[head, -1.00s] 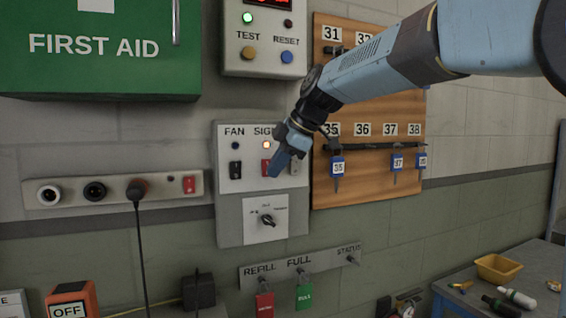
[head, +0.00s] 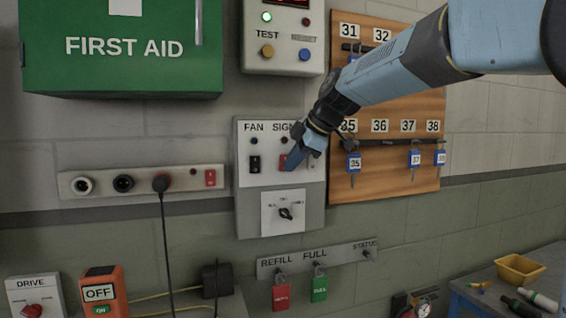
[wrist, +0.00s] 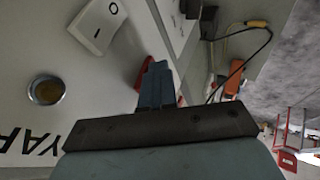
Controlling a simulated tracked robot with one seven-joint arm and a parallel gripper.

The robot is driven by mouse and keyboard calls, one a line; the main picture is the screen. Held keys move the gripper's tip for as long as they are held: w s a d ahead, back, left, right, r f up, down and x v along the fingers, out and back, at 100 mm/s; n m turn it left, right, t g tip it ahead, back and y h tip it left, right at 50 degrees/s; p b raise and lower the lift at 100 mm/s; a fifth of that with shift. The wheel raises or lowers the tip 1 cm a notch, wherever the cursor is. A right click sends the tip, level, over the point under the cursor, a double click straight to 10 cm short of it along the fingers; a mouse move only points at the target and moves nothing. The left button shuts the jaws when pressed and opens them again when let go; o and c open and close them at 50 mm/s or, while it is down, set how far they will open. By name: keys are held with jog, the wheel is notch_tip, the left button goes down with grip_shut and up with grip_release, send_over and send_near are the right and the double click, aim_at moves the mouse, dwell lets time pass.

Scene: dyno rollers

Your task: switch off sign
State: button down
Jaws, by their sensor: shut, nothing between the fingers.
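The grey switch panel (head: 228,218) on the wall has columns labelled FAN and SIGN, plus a third partly behind my gripper. The SIGN switch is a red rocker (head: 283,161) below a small dark lamp (head: 284,140); it also shows in the wrist view (wrist: 145,62). My gripper (head: 291,165) is shut and empty, its fingertips right at the red rocker and covering part of it. In the wrist view the closed fingers (wrist: 155,84) overlap the red rocker; contact cannot be told. The black FAN rocker (head: 255,164) is to the left.
A white rocker (wrist: 98,24) and a round lamp (wrist: 46,90) sit close beside the fingers in the wrist view. A rotary knob (head: 285,213) is below the switches. A key board (head: 385,185) is to the right, and a socket strip (head: 140,180) to the left.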

jog(key=shift+a+f, duration=0.1)
jog(key=shift+f, duration=0.25)
jog(key=shift+r, duration=0.2)
jog(key=s+d+r, duration=0.6)
jog(key=s+d, duration=0.2)
jog(key=s+d+f+m+t+h, duration=0.1)
jog(key=s+d+f+m+h, duration=0.5)
jog(key=s+d+f+m, duration=1.2)
notch_tip(320, 180, down, 4)
jog(key=s+m, duration=0.2)
jog(key=m, duration=0.1)
jog(key=shift+s+m+h, duration=0.3)
jog(key=shift+s, duration=0.05)
